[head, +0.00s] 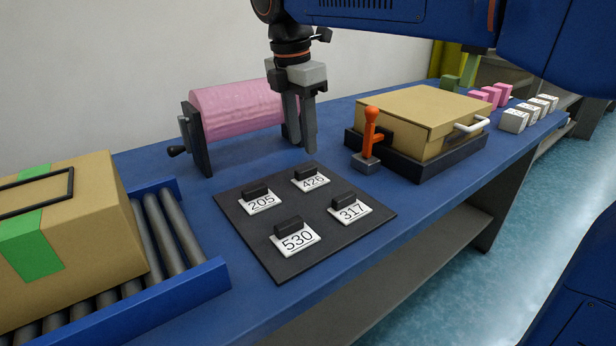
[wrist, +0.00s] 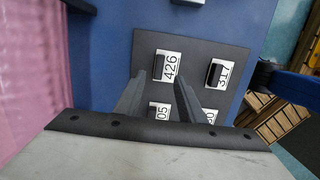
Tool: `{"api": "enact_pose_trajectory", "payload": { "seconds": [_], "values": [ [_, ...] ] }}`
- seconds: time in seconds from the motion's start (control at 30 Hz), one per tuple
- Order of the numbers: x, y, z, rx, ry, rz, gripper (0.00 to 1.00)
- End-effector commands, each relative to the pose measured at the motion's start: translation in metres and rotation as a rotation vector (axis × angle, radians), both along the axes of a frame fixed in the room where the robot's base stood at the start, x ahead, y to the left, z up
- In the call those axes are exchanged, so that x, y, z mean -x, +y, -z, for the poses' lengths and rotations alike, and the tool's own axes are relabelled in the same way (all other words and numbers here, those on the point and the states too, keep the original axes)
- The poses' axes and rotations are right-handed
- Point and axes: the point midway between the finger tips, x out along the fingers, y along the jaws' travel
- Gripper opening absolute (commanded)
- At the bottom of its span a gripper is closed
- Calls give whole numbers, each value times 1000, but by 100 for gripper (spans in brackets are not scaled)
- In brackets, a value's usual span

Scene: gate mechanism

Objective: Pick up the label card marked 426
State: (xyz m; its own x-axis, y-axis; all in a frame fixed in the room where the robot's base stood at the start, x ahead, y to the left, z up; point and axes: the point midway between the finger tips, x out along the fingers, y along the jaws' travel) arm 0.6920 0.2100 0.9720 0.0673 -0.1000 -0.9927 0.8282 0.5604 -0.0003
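The label card marked 426 (head: 313,183) is white with a black grip block on top. It lies at the back of a dark mat (head: 268,256). In the wrist view the 426 card (wrist: 172,66) lies just beyond the fingertips, slightly right of the middle. My gripper (head: 301,149) points down above the back edge of the mat, above the 426 card and apart from it. Its two fingers are spread with nothing between them. In the wrist view the gripper (wrist: 159,73) partly hides the cards nearer to it.
Cards 205 (head: 260,203), 317 (head: 351,211) and 530 (head: 296,241) share the mat. A pink roll (head: 236,110) stands behind my gripper to the left. An orange lever (head: 370,132) and a cardboard box (head: 420,115) stand right. A roller conveyor (head: 163,238) with a carton (head: 90,200) is left.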

Motion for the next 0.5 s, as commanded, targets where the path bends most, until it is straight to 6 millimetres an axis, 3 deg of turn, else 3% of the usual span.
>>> {"api": "enact_pose_trajectory", "payload": {
  "seconds": [0.33, 0.5],
  "values": [
    [-2, -2, 26, 0, 1, 1, 36],
    [-5, -5, 49, 1, 2, 1, 36]
  ]
}}
